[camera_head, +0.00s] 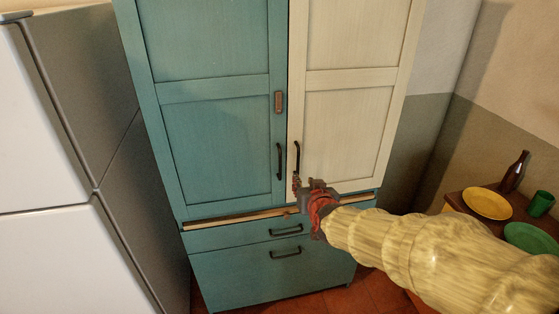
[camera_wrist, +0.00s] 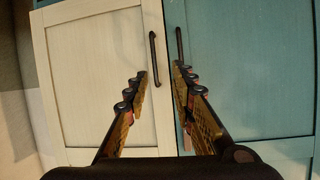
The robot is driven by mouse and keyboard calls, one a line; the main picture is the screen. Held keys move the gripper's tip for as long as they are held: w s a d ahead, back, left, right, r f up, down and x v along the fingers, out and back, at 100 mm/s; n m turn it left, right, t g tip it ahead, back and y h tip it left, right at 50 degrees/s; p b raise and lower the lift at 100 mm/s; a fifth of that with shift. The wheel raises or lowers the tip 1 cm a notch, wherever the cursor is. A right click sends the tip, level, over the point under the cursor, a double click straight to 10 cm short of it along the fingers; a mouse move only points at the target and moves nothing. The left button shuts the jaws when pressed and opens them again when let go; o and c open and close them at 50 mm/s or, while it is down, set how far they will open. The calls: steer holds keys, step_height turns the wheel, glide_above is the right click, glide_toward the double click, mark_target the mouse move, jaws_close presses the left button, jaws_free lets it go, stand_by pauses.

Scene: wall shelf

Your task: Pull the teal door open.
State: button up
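The teal door (camera_head: 215,135) is the left door of a tall cabinet and looks shut. Its dark vertical handle (camera_head: 280,161) is near its lower right edge. In the wrist view the teal door (camera_wrist: 245,60) is at right, and its handle (camera_wrist: 179,44) shows just past the right fingertip, which hides its near end. My gripper (camera_head: 297,186) is in front of the cabinet, near the lower end of the cream door's handle. In the wrist view my gripper (camera_wrist: 161,75) has its fingers apart with nothing between them. No contact with either handle is visible.
The cream door (camera_head: 350,100), with its own handle (camera_head: 297,158), adjoins the teal door and looks shut. Drawers (camera_head: 270,275) are below. A white and grey fridge (camera_head: 70,110) stands left. At right, a table (camera_head: 462,197) holds a bottle (camera_head: 514,172), plates and a green cup (camera_head: 540,204).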

mark_target(280, 166)
steer(key=w+a+f+t, duration=0.1)
steer(key=w+a, duration=0.1)
steer(key=w, duration=0.3)
steer(key=w+a+f+t, duration=0.2)
steer(key=w+a, duration=0.1)
steer(key=w, duration=0.2)
steer(key=w+a+f+t+h, duration=0.1)
steer(key=w+a, duration=0.1)
steer(key=w, duration=0.3)
steer(key=shift+w+a+f+t+p, duration=0.3)
steer(key=shift+a+f+p, duration=0.05)
steer(key=shift+a, duration=0.05)
steer(key=c, duration=0.3)
jaws_close()
